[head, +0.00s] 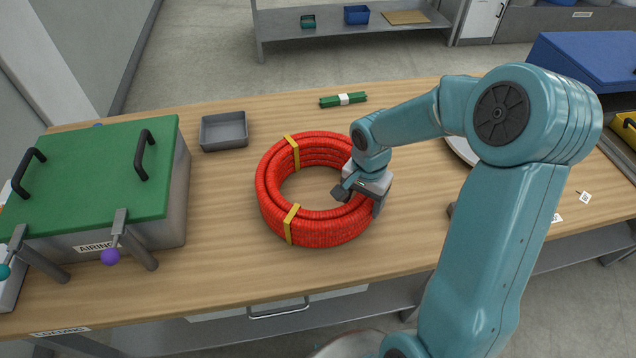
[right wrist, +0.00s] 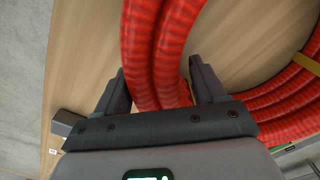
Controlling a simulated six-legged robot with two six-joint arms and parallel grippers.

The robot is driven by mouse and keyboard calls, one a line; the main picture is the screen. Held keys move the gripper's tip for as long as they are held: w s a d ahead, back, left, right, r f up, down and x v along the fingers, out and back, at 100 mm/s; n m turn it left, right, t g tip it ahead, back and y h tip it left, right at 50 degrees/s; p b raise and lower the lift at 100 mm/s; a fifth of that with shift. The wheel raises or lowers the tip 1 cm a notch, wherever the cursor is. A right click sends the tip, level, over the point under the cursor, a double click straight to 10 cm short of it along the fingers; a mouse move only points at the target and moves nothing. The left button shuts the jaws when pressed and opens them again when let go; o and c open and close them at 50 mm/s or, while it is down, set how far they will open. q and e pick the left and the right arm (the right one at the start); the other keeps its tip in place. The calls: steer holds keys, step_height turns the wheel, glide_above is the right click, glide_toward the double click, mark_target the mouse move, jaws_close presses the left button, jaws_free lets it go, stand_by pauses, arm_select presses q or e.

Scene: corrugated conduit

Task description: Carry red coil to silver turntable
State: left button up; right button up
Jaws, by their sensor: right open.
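The red coil (head: 270,200) is a ring of corrugated conduit with yellow straps, lying flat on the wooden table. My right gripper (head: 362,197) is at the coil's right side. In the right wrist view its open fingers (right wrist: 160,85) stand on either side of the red strands (right wrist: 150,45), which pass between them; contact is not clear. A pale round disc, likely the silver turntable (head: 459,150), shows to the right of the coil, mostly hidden behind my right arm. My left gripper is not in view.
A green-lidded box (head: 95,175) with black handles and clamps stands at left. A grey tray (head: 224,132) and a green bundle (head: 330,101) lie behind the coil. A blue case (head: 590,60) is at back right. Bare table (head: 210,225) lies left of the coil.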

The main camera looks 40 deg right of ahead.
step_height(320, 180, down, 2)
steer(key=shift+d+f, duration=0.1)
steer(key=shift+f, duration=0.15)
jaws_close()
steer(key=shift+r, duration=0.1)
